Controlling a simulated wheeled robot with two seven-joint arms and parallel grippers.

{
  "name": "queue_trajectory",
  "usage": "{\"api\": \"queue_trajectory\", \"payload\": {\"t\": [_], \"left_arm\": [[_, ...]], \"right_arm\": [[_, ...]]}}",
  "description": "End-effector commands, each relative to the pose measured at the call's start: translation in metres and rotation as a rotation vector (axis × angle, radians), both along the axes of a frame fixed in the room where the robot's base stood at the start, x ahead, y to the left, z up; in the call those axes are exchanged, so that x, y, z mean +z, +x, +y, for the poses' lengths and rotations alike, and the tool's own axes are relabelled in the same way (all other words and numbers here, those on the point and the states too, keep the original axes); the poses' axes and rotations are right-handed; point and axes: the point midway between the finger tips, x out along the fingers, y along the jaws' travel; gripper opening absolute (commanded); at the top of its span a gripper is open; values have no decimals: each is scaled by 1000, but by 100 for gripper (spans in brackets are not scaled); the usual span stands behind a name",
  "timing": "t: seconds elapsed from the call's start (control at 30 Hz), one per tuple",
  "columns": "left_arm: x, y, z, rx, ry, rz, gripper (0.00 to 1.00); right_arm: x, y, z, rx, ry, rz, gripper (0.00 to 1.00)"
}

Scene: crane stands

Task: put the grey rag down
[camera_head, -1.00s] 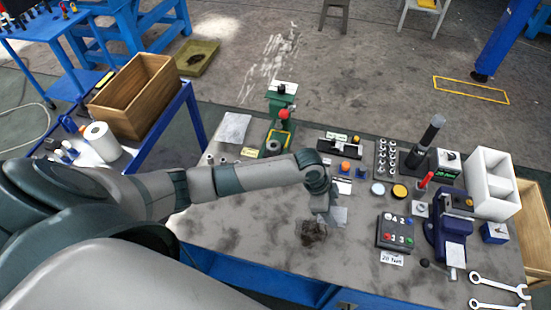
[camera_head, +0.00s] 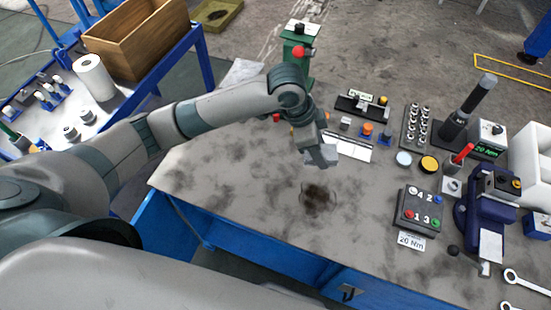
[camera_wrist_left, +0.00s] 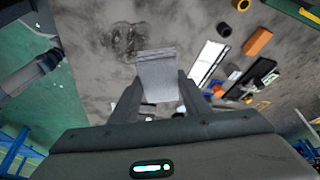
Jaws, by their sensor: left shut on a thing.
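My left gripper (camera_head: 318,152) is above the workbench (camera_head: 245,195), just behind a dark stain on the bench top. It is shut on the grey rag (camera_wrist_left: 158,75), a light grey folded piece between its fingers in the left wrist view. The rag also shows below the gripper in the head view (camera_head: 325,157), small and partly hidden by the fingers. The rag looks clear of the bench top, but the height is hard to judge. My right gripper is not in view.
The dark stain (camera_head: 317,197) lies on bare bench to the front. A button box (camera_head: 419,209), a blue vise (camera_head: 487,212), and a torque tester (camera_head: 488,140) stand to the right. A wooden crate (camera_head: 140,40) and paper roll (camera_head: 94,78) sit on the left cart.

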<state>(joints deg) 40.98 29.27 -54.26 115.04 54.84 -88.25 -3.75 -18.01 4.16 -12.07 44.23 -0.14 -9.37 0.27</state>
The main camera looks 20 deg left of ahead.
Motion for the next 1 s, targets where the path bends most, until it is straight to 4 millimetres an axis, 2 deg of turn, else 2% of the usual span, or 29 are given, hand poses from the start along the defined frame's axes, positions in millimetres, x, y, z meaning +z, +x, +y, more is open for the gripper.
{"api": "queue_trajectory", "payload": {"t": [0.57,0.77,1.0], "left_arm": [[-2,1,5,1,3,1,21],[-17,10,29,4,4,2,21],[-43,27,72,5,5,2,21]], "right_arm": [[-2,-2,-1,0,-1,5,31],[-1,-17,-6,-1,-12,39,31],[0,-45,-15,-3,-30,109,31]]}}
